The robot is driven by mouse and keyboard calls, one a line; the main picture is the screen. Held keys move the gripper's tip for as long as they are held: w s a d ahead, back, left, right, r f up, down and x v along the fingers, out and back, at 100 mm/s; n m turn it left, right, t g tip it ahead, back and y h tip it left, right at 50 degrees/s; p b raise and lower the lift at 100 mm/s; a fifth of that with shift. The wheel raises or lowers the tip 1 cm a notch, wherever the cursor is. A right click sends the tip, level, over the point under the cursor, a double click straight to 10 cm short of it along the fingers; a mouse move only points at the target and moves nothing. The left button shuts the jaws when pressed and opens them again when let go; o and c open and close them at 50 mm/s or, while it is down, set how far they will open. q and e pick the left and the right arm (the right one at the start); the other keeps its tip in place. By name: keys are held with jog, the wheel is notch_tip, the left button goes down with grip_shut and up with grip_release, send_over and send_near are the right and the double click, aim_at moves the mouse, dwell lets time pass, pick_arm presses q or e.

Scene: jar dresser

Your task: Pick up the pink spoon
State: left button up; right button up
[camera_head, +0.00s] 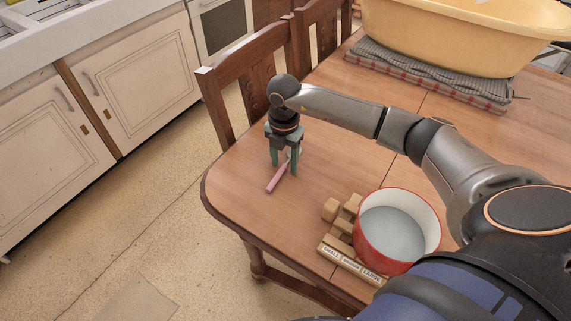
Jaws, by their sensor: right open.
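The pink spoon (277,179) is on the wooden table (237,204) near its left corner. Its handle points toward the near left, and its other end is between or just behind my gripper's fingers. My right gripper (285,172) points down over the spoon with its green fingers apart, one on each side of the spoon's far end. Whether the fingers touch the spoon cannot be told. My left gripper is not in view.
A red pot with a white inside (428,207) stands near the table's front edge beside wooden blocks (331,209) and a labelled strip (352,262). A yellow tub (450,40) sits on folded cloths (430,75) at the back. Wooden chairs (252,75) stand along the left edge.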

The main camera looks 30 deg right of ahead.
aim_at(284, 165)
grip_shut()
jog(key=shift+r, duration=0.1)
dwell(0.6)
jog(key=shift+r, duration=0.55)
notch_tip(284, 165, up, 2)
jog(key=shift+r, duration=0.2)
jog(key=s+a+r, duration=0.2)
jog(key=s+r, duration=0.2)
jog(key=s, duration=0.2)
jog(key=s+a+r, duration=0.3)
jog(key=s+r, duration=0.2)
jog(key=s, duration=0.2)
jog(key=shift+a+r+p, duration=0.2)
jog(key=shift+a+p, duration=0.15)
jog(key=shift+p, duration=0.1)
